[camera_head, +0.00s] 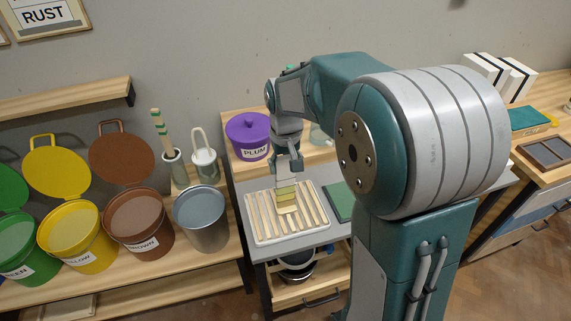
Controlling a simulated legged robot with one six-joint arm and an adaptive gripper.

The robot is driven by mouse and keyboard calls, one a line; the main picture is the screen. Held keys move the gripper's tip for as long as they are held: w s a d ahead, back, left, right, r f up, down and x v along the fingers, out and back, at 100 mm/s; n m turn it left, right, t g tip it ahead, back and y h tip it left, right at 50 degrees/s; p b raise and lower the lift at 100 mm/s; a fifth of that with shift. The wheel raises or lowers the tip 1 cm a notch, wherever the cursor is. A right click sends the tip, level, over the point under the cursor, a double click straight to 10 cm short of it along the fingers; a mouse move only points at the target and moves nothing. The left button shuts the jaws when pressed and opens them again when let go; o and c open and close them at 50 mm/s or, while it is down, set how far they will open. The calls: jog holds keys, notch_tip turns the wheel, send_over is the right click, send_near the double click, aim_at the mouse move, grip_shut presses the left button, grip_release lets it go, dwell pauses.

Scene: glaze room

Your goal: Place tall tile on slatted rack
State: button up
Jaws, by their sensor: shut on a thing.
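A tall tile (287,198) with yellow and olive bands and a pale end hangs upright in my gripper (288,172). My gripper is shut on its upper part. The slatted rack (255,227), a pale tray with wooden slats, lies on the grey worktop. My arm hides part of the worktop to the right.
A green flat piece (339,202) lies right of the rack, partly behind my arm. A purple lidded PLUM pot (248,137) stands behind. A metal bucket (201,218) and open brown (137,223) and yellow (76,243) buckets stand left. Most rack slats are bare.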

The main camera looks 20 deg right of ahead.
jog(key=shift+f, duration=0.1)
jog(key=o, duration=1.3)
jog(key=shift+c, duration=0.2)
notch_tip(320, 180, up, 12)
jog(key=shift+r, duration=0.1)
jog(key=s+f+t, duration=0.2)
jog(key=s+t, duration=0.3)
jog(key=s, duration=1.6)
jog(key=shift+t, duration=0.3)
jog(key=shift+a, duration=0.1)
